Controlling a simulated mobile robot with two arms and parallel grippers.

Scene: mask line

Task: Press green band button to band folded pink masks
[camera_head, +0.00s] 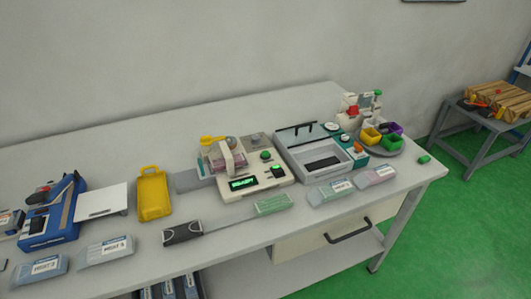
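A beige banding machine (284,183) stands near the middle of the table. A round green button (266,155) sits on its top. A pink folded bundle, seemingly the masks (237,157), stands upright at the machine's left part; whether a band is around it is too small to tell. A lit green display (243,183) is on the machine's front, with a second small green-lit part (278,170) to its right. Neither of my grippers is in view, and nothing touches the button.
A grey lidded box (308,160) adjoins the machine's right side. A yellow tray (154,196), a dark block (182,232) and a green pack (273,204) lie left and in front. Labelled packs line the front edge. Colored bins (392,143) stand right. The back-left table (110,150) is clear.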

